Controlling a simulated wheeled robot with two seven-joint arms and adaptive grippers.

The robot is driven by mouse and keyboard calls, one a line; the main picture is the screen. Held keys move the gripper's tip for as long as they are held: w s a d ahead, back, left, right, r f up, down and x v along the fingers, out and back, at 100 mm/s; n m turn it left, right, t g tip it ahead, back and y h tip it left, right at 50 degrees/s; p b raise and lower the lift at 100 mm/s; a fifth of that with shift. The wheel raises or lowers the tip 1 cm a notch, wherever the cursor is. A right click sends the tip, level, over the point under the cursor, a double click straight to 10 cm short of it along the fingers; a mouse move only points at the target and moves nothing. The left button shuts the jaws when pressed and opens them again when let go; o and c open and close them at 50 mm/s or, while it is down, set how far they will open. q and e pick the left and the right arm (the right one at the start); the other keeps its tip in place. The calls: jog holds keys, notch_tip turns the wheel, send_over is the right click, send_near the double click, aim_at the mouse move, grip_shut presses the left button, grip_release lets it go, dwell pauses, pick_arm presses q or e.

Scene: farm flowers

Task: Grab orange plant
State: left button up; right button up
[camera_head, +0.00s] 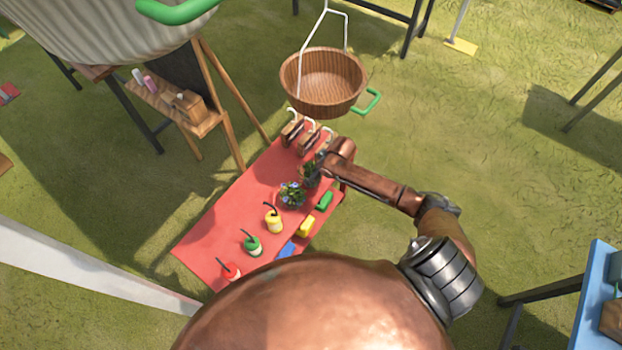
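The red table (215,235) bears small plants. One plant with blue-white flowers (292,194) stands near the middle of its right half. Another dark green plant (311,175) stands just behind it, partly hidden under my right gripper. I cannot make out an orange flower on either plant. My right gripper (324,160) reaches in from the right over the table's far right part, right at the second plant. Its fingers are too small and shadowed to tell whether they are open or touch the plant. My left gripper is not in view.
Yellow (273,222), green (252,245) and red (230,271) cans stand on the table. Green (325,200), yellow (306,227) and blue (287,250) blocks lie along its right edge. Brown items with white hooks (292,128) sit behind the gripper. A basket (323,82) hangs beyond.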

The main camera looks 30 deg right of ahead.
aim_at(307, 170)
jog(key=shift+w+d+r, duration=0.1)
jog(key=shift+w+d, duration=0.3)
jog(key=shift+w+f, duration=0.2)
jog(key=shift+f, duration=0.05)
jog(key=x, duration=0.2)
jog(key=b+x, duration=0.1)
jog(key=x, duration=0.1)
jog(key=b+x, duration=0.1)
jog(key=x, duration=0.2)
jog(key=shift+a, duration=0.4)
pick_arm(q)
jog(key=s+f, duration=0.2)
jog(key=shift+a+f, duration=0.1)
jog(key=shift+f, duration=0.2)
pick_arm(e)
jog(key=shift+c, duration=0.5)
jog(key=shift+r, duration=0.1)
jog(key=c, duration=1.4)
